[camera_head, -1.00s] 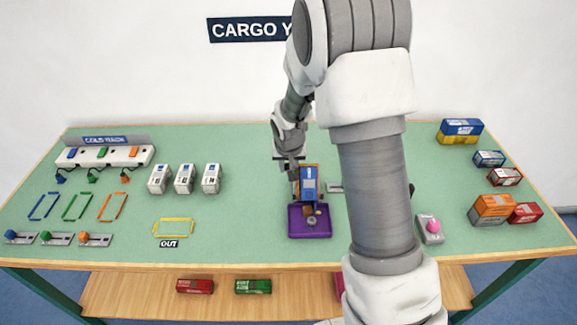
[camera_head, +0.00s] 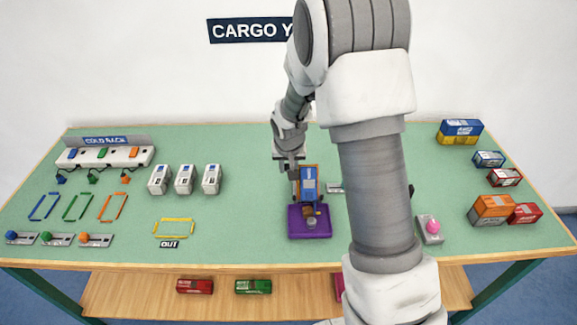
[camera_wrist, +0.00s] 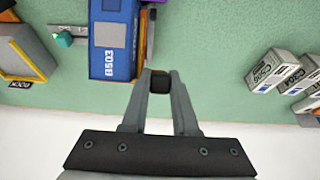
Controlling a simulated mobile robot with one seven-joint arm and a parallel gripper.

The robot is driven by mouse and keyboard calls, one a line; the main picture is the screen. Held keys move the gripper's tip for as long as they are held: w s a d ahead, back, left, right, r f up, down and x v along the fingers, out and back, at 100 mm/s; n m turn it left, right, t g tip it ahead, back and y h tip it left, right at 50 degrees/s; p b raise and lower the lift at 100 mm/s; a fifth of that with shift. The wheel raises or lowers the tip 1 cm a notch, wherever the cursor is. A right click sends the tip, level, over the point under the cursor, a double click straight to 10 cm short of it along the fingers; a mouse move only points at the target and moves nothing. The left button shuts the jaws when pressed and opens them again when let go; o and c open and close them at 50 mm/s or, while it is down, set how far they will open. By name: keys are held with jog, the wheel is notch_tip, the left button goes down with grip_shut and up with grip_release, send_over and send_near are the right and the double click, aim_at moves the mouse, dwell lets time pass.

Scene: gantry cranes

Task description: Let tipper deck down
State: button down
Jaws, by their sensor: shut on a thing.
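The tipper, with a blue deck (camera_head: 309,181) in an orange frame, stands mid-table behind a purple tray (camera_head: 296,233). In the wrist view the blue deck (camera_wrist: 112,66), marked 8503, lies just left of my fingers. My gripper (camera_head: 291,166) is at the tipper's back left corner. In the wrist view my gripper (camera_wrist: 160,84) is shut on a small black knob (camera_wrist: 160,80) beside the deck. How the knob joins the tipper, and the deck's exact tilt, I cannot tell.
My arm hides the table right of the tipper. White containers (camera_head: 184,179) stand to the left. A grey box with a pink button (camera_head: 432,227) is on the right, with stacked containers (camera_head: 492,208) beyond. Green table is clear between the white containers and the tipper.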

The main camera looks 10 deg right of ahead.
jog(key=shift+w+d+g+p, duration=0.1)
jog(key=shift+w+g+p, duration=0.5)
jog(key=shift+p, duration=0.65)
jog(key=shift+w+d+f+g+p, duration=0.1)
jog(key=shift+w+f+g+p, duration=0.25)
jog(key=shift+g+p, duration=0.4)
jog(key=shift+w+d+f+g+y+p, duration=0.1)
jog(key=shift+w+f+g+y+p, duration=0.35)
jog(key=shift+w+f+g, duration=0.55)
jog(key=shift+f+g, duration=0.15)
jog(key=shift+g, duration=0.3)
jog(key=shift+w+d+f+b, duration=0.2)
jog(key=shift+w+f+b, duration=0.35)
jog(key=shift+f+b, duration=0.3)
jog(key=shift+r, duration=0.1)
jog(key=c, duration=1)
grip_release()
jog(key=shift+w, duration=0.1)
jog(key=shift+o, duration=0.2)
